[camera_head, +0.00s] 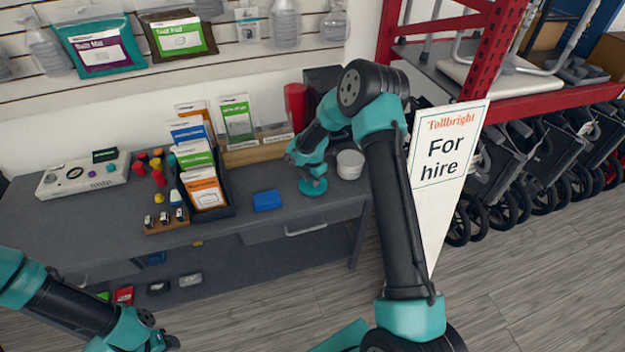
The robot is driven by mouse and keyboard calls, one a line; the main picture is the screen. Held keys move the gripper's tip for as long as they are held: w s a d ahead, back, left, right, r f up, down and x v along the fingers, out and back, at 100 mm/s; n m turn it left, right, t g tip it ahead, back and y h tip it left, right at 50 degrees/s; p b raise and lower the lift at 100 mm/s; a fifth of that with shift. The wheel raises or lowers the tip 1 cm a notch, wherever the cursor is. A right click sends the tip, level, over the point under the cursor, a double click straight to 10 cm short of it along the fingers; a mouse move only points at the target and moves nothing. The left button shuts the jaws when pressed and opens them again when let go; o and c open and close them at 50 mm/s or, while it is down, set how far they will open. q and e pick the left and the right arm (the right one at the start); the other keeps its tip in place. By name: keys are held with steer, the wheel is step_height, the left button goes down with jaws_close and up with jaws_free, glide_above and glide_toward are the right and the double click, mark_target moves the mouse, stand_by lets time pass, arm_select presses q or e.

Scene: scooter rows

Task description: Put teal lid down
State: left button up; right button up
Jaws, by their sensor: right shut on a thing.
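My right gripper (313,181) reaches down over the right part of the grey counter and is shut on the teal lid (313,189). The lid is a flat round disc, low at the counter top. I cannot tell whether it touches the counter. A round white tub (350,164) stands just to the right of the lid. My left arm enters at the lower left, and its gripper is not visible.
A blue block (267,200) lies left of the lid. A black rack of packets (205,185), a wooden block with small pegs (166,220) and a control box (82,176) stand farther left. A "For hire" sign (446,160) stands right of the counter.

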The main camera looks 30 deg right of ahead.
steer(key=shift+f, duration=0.1)
steer(key=o, duration=0.9)
step_height(320, 180, up, 12)
steer(key=shift+r, duration=0.15)
stand_by(0.7)
